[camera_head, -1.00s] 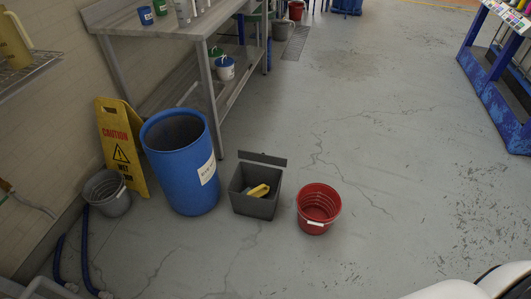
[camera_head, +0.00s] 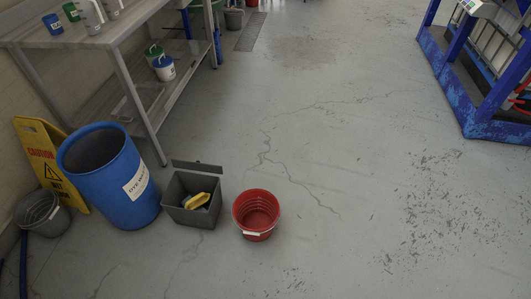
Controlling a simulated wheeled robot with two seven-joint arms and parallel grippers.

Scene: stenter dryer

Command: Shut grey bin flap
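The grey bin (camera_head: 191,214) stands on the floor between the blue drum and the red bucket. Its dark grey flap (camera_head: 197,167) is up at the back edge, so the bin is open. A yellow item (camera_head: 197,201) shows inside the bin, with something blue beside it that is too small to name. Neither of my grippers is in view.
A blue drum (camera_head: 125,185) stands left of the bin, and a red bucket (camera_head: 256,215) stands right of it. A steel table (camera_head: 70,38) is behind. A yellow caution sign (camera_head: 40,150) and grey bucket (camera_head: 43,213) are at left.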

